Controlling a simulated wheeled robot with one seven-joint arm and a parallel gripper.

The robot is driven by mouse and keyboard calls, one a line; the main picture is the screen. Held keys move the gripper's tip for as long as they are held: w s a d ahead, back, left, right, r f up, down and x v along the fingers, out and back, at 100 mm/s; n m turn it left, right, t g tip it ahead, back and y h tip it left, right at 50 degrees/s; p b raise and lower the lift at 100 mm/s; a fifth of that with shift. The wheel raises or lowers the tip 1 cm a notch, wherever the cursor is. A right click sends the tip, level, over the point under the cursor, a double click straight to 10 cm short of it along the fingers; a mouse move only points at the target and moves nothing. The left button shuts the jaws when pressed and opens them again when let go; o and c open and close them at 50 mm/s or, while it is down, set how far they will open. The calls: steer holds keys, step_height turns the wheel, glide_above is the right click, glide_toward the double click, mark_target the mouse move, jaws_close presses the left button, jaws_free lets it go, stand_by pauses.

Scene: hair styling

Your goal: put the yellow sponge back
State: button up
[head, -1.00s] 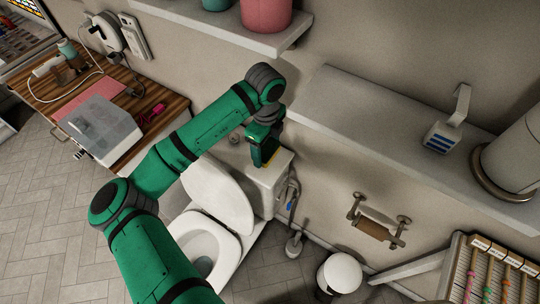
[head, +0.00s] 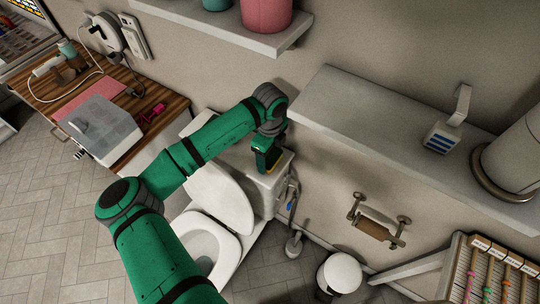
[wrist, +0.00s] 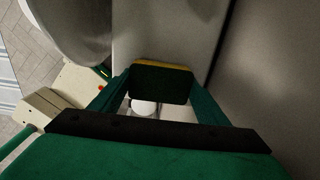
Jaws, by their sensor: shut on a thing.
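The yellow sponge (wrist: 162,66) is between the two fingers of my gripper (wrist: 161,92) in the wrist view. It shows a dark green face and a thin yellow edge. In the head view, my gripper (head: 269,158) points down at the white toilet tank (head: 262,187), and a bit of the sponge's yellow (head: 277,165) shows at the fingertips. My gripper is shut on the sponge. I cannot tell whether the sponge touches the tank lid. Most of the sponge is hidden by the fingers in the head view.
The toilet's raised lid (head: 220,190) is at left. A paper holder (head: 378,222) and a toilet brush (head: 293,245) are lower right. A wooden counter (head: 170,101) stands far left.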

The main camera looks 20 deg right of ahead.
mark_target(270, 156)
steer(key=shift+f, duration=0.2)
steer(key=o, duration=1)
steer(key=shift+o, duration=0.2)
step_height(270, 156, up, 7)
steer(key=shift+f, duration=0.2)
steer(key=shift+s+r, duration=0.1)
steer(key=shift+r, duration=0.55)
